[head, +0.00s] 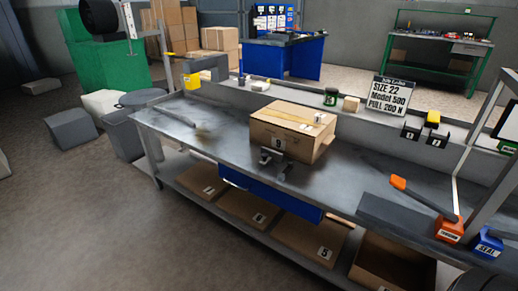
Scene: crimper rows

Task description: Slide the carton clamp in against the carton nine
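The carton nine (258,128) is a closed brown cardboard box on the grey workbench (216,150), with a "9" label on its front face. Small white pieces lie on its top. A small dark grey metal device, which looks like the carton clamp (275,164), sits at the bench's front edge before the carton, just below the label. Whether it touches the carton I cannot tell. Neither of my grippers shows in the head view.
An orange-handled lever tool (449,229) and a blue "SEAL" block (488,243) stand at the bench's right end. A sign (392,100) stands behind. Numbered cartons (250,208) fill the lower shelf. The bench left of the carton is mostly clear.

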